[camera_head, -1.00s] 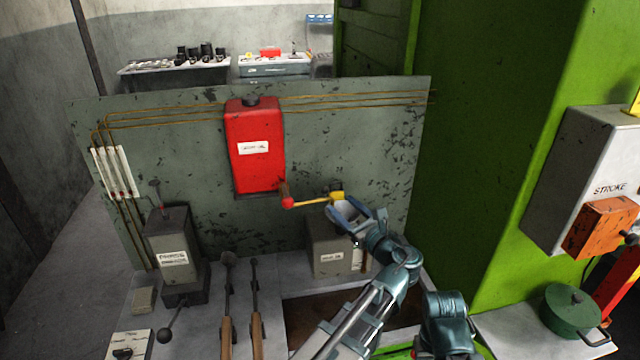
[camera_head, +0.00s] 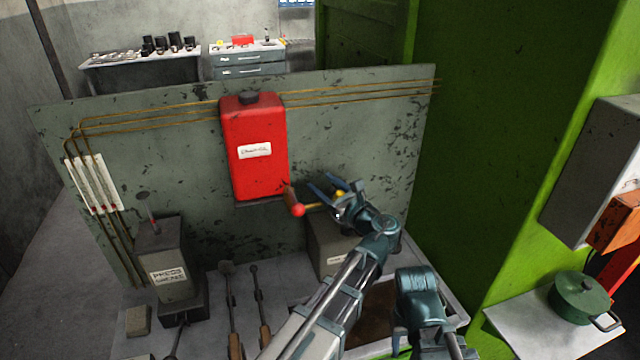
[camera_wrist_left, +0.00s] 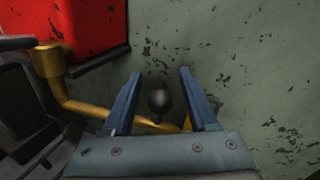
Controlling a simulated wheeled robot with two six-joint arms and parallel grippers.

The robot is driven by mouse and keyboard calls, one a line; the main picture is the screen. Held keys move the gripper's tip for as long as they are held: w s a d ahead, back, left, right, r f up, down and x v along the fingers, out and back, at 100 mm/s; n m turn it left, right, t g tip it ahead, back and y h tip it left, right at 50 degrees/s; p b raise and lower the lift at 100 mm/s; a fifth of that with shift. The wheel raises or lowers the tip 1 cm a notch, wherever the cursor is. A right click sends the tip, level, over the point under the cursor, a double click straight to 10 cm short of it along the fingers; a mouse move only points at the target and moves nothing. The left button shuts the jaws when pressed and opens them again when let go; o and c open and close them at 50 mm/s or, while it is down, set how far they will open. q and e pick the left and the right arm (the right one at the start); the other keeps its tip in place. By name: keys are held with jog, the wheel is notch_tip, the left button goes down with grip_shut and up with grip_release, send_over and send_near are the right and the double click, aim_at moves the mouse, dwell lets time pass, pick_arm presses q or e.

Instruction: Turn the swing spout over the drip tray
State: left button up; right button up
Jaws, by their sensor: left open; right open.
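The brass-yellow swing spout (camera_head: 316,205) sticks out below the red tank (camera_head: 258,150) on the green-grey panel. A red knob (camera_head: 298,210) shows at its left end. My left gripper (camera_head: 335,186) is open at the spout's right end. In the left wrist view, the brass pipe (camera_wrist_left: 88,107) runs under the open left gripper (camera_wrist_left: 157,73), and a dark ball (camera_wrist_left: 160,101) lies between the fingers, not gripped. A brown-bottomed tray (camera_head: 376,303), which may be the drip tray, is partly hidden behind my left arm.
A grey box (camera_head: 325,245) stands under the spout. A lever box (camera_head: 167,270) and upright long-handled tools (camera_head: 262,310) stand on the bench to the left. The green press column (camera_head: 490,150) bounds the right. A green pot (camera_head: 580,298) sits at the right.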

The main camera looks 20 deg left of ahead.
pick_arm(q)
grip_shut()
dwell(1.3)
